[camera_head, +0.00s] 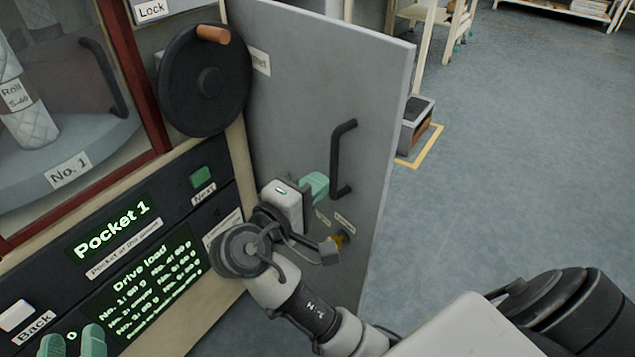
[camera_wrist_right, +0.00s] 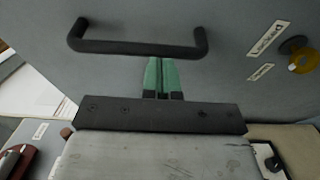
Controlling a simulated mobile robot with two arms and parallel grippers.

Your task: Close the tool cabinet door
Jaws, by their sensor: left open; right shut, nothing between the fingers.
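The tool cabinet door (camera_head: 300,110) is a flat grey panel standing open, angled away from the machine front. It has a dark bar handle (camera_head: 342,160) and a yellow knob (camera_head: 341,239) low on its face. My right gripper (camera_head: 316,186) is shut and empty, its green fingertips at the door face just left of the handle. In the right wrist view the shut fingers (camera_wrist_right: 163,78) point at the door (camera_wrist_right: 225,20) beside the handle (camera_wrist_right: 138,48); I cannot tell whether they touch. My left gripper (camera_head: 72,343) is open at the bottom left; only its green fingertips show.
A black handwheel (camera_head: 205,80) with a wooden knob projects beside the door's inner edge. A control panel with a green screen (camera_head: 150,285) fills the lower left. A dark box (camera_head: 417,122) stands on the floor beyond the door. The grey floor (camera_head: 520,170) at right is clear.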

